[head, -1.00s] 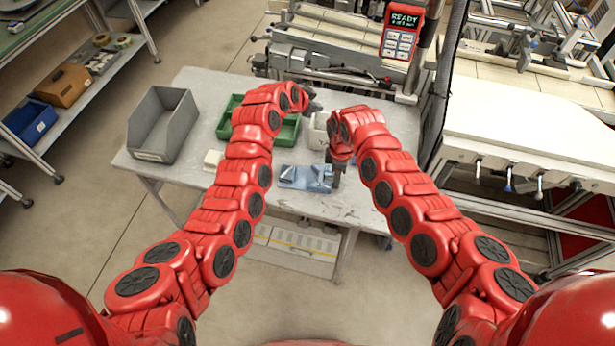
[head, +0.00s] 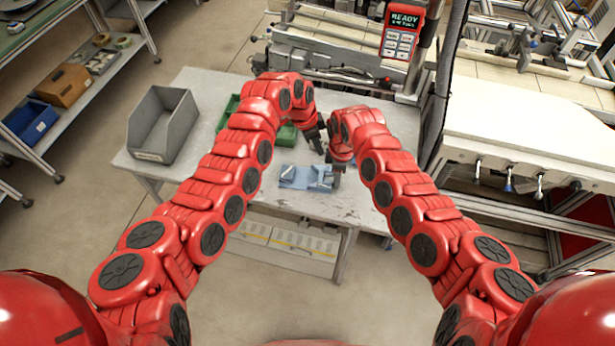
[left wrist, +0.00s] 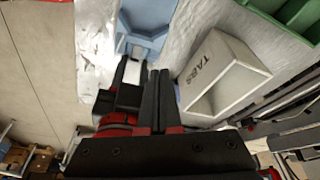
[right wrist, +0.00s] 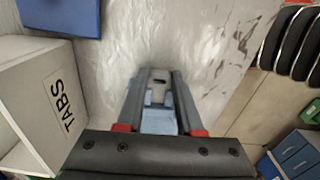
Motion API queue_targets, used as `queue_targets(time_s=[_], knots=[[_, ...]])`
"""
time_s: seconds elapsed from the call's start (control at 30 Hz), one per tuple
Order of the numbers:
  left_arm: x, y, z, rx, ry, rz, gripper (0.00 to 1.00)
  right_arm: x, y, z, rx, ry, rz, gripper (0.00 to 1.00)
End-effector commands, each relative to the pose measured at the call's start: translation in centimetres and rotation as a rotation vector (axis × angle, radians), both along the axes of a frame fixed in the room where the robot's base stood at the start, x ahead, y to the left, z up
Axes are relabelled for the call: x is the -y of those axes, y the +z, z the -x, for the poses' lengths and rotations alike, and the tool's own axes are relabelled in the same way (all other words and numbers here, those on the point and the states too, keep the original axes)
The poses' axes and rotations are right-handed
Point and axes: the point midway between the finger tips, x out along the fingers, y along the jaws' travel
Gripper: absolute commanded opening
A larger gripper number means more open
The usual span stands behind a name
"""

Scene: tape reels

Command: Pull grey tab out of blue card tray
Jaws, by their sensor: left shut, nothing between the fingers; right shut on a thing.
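The light blue card tray (head: 300,177) lies on the table in the head view; it also shows at the top of the left wrist view (left wrist: 147,20). My right gripper (head: 336,180) is at its right side, shut on the pale grey tab. The tab, with a dark slot, shows between the fingertips in the right wrist view (right wrist: 155,77), and part of the tray (right wrist: 160,120) shows below it. How far the tab sits in the tray is hidden.
A pale bin labelled TABS (left wrist: 225,75) stands near the left gripper. A green tray (head: 288,135) is behind, partly hidden by my left arm. A grey open bin (head: 163,125) stands at the table's left. A darker blue box (right wrist: 60,15) shows in the right wrist view.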

Motion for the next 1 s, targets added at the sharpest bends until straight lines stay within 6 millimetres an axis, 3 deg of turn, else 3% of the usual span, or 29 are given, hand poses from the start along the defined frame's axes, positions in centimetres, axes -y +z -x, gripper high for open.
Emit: queue_targets(time_s=[0.2,0.4,1.0], knots=[[0.0,-3.3,0.1,-0.002,-0.002,-0.002,0.0,0.0,0.0,0.0,-0.001,0.0,0.0,0.0],[0.0,-5.1,0.0,0.001,0.0,-0.001,0.0,0.0,0.0,0.0,-0.001,0.0,0.0,0.0],[0.0,-5.6,-0.1,0.003,0.001,0.001,0.0,0.0,0.0,0.0,-0.001,0.0,0.0,0.0]])
